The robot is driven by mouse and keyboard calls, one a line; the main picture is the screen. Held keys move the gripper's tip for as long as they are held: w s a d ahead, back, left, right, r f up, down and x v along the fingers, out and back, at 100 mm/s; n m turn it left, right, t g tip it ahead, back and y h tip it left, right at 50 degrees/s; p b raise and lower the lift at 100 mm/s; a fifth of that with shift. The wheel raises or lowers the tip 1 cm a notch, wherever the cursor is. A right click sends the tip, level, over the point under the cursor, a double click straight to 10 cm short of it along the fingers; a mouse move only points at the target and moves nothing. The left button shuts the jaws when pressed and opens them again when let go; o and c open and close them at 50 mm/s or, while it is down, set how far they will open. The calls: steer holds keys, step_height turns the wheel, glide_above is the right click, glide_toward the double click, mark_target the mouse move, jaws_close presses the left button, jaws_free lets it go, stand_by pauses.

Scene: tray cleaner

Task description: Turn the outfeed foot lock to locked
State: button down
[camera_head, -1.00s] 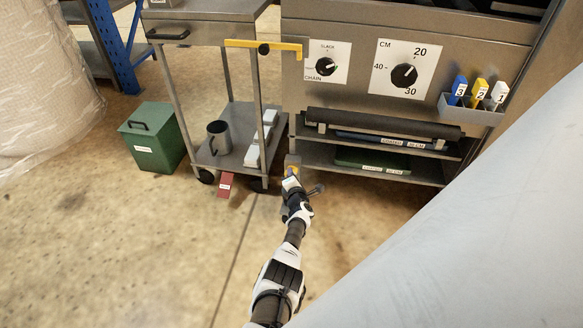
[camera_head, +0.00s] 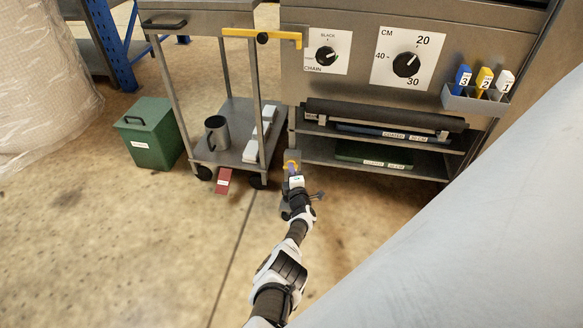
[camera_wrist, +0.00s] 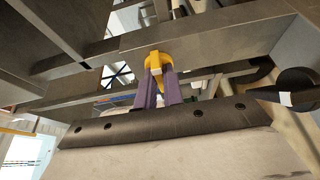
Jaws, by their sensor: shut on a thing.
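The outfeed foot lock shows as a yellow knob (camera_wrist: 157,64) on a grey metal part of the machine in the wrist view. In the head view it is a small yellow spot (camera_head: 291,163) low at the machine's left front corner. My gripper (camera_wrist: 160,84) has its two purple fingers shut on the yellow knob. In the head view my gripper (camera_head: 292,171) reaches down to the same corner. The fingers hide part of the knob, and its marking cannot be read.
A steel cart (camera_head: 236,172) with a grey mug (camera_head: 217,134) and white blocks stands left of the machine, a red pedal (camera_head: 223,181) at its foot. A green bin (camera_head: 150,134) stands further left. The near floor is clear.

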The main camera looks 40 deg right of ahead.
steer(key=shift+w, duration=0.1)
steer(key=c, duration=1.5)
jaws_free()
